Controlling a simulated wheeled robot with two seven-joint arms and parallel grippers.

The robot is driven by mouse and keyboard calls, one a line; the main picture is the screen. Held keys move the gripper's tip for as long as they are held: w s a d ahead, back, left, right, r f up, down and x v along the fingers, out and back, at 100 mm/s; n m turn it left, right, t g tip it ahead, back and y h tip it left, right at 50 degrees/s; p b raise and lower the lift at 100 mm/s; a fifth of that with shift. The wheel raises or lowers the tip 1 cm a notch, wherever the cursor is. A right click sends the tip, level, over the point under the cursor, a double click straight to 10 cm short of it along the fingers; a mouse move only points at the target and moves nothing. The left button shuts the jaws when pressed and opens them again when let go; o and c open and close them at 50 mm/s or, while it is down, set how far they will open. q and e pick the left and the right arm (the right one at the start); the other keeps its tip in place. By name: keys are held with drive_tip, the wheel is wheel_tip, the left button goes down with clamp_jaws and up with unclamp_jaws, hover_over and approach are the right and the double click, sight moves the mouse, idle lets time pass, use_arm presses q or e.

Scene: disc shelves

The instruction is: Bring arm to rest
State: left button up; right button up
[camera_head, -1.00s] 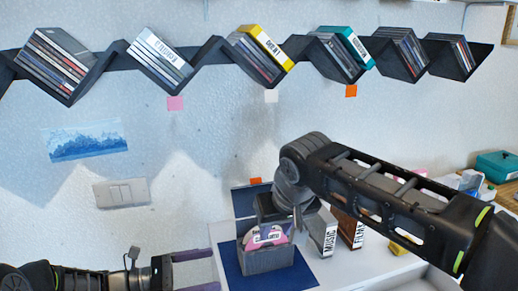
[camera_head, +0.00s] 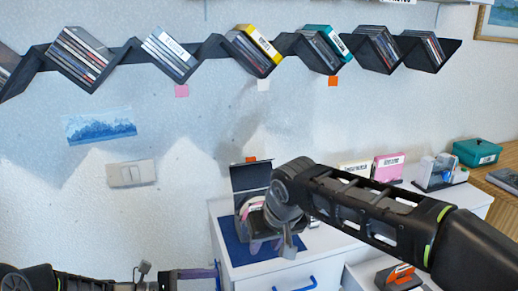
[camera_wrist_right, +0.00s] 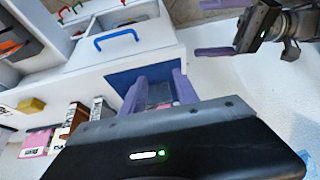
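My right gripper (camera_head: 283,243) hangs over the white cabinet top, in front of the open dark disc box (camera_head: 250,178). In the right wrist view its two purple fingers (camera_wrist_right: 160,92) stand apart, with part of the box beyond the gap. It appears to hold nothing. A pale disc (camera_head: 246,207) shows in the box, partly hidden by my right arm. The box stands on a dark blue mat (camera_head: 232,240). My left gripper (camera_head: 193,281) is low at the picture's bottom edge, left of the cabinet; its purple fingers also show apart in the right wrist view (camera_wrist_right: 228,35).
A zigzag shelf (camera_head: 210,48) with several discs runs along the wall above. Pink (camera_head: 388,167) and cream boxes stand on the cabinet behind my right arm. A teal box (camera_head: 477,152) is at the far right. A blue drawer handle (camera_head: 297,286) is below the gripper.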

drive_tip(key=s+d+f+m+g+y+p, duration=0.15)
drive_tip(key=s+f, duration=0.25)
drive_tip(key=f, duration=1.1)
drive_tip(key=s+f+g+y+p, duration=0.15)
drive_tip(key=s+f, duration=0.25)
drive_tip(key=f, duration=1)
use_arm(q)
drive_tip(key=s+d+f+m+g+y, duration=0.1)
drive_tip(key=s+d+f+m+y, duration=0.1)
drive_tip(key=s+f+m+y, duration=0.3)
drive_tip(key=s+d+f+m+g+y, duration=0.2)
drive_tip(key=s+f+m+y, duration=0.4)
drive_tip(key=s+f+m, duration=0.8)
drive_tip(key=s+d+f+p, duration=0.1)
drive_tip(key=s+f, duration=0.6)
drive_tip(key=shift+g, duration=0.3)
use_arm(e)
drive_tip(key=s+d+f+m, duration=0.2)
drive_tip(key=s+f, duration=0.4)
drive_tip(key=s, duration=0.3)
drive_tip(key=s+d+f+m+g+h, duration=0.1)
drive_tip(key=s+d+f+m, duration=0.1)
drive_tip(key=s+f, duration=0.4)
drive_tip(key=s, duration=0.4)
drive_tip(key=shift+d+f, duration=0.15)
drive_tip(key=shift+d, duration=0.05)
use_arm(q)
drive_tip(key=shift+s+r, duration=0.1)
drive_tip(key=shift+r, duration=0.05)
